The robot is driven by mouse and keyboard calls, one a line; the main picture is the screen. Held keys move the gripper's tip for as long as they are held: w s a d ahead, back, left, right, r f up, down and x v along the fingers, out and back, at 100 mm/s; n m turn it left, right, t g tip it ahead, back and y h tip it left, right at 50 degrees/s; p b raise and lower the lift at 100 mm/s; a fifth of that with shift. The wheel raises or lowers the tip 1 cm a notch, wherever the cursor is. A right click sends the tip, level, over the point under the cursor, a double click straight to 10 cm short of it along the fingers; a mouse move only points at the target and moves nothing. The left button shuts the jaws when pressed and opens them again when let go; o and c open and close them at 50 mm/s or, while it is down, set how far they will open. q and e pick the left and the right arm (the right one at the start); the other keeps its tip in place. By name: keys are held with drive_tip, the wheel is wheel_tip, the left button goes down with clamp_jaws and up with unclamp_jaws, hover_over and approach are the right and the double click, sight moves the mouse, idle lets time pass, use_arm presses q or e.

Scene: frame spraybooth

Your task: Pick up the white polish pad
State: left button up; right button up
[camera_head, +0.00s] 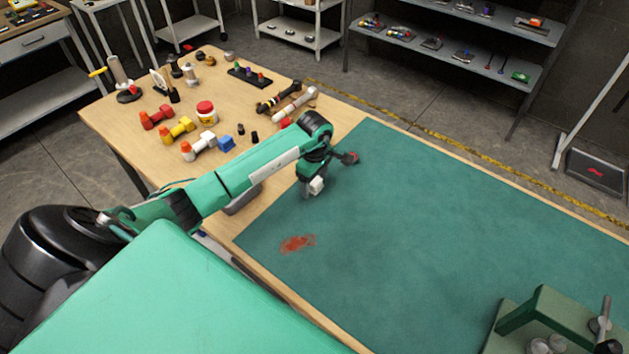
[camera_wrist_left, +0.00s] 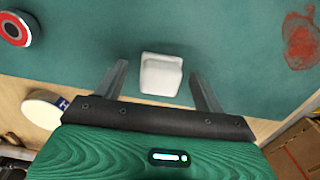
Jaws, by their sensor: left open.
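The white polish pad is a small white block (camera_wrist_left: 161,75) on the green mat, in the middle of the left wrist view. In the head view a small part of it shows as a white patch (camera_head: 316,185) by my left gripper. My left gripper (camera_head: 311,192) is low over the mat's left part. In the left wrist view its two dark fingers (camera_wrist_left: 158,70) are spread, one on each side of the pad, with a gap on both sides. I cannot tell whether the fingertips are down at the pad's height. My right gripper is not in view.
The green mat (camera_head: 430,210) is mostly clear. A red-and-black round piece (camera_head: 351,157) lies near the gripper, and a red stain (camera_head: 297,243) marks the mat. Dumbbell-like pieces (camera_head: 178,130) and tools crowd the wooden table's left end. A green fixture (camera_head: 545,310) stands at lower right.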

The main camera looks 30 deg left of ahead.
use_arm(q)
drive_tip(key=shift+f, duration=0.2)
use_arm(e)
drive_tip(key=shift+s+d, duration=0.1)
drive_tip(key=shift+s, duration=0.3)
use_arm(q)
drive_tip(key=c, duration=1.1)
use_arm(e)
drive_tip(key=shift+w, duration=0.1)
use_arm(q)
drive_tip(key=shift+r, duration=0.1)
drive_tip(key=shift+r+b, duration=0.3)
drive_tip(key=shift+r, duration=0.3)
drive_tip(key=shift+r+b, duration=2.05)
drive_tip(key=shift+r, duration=7.25)
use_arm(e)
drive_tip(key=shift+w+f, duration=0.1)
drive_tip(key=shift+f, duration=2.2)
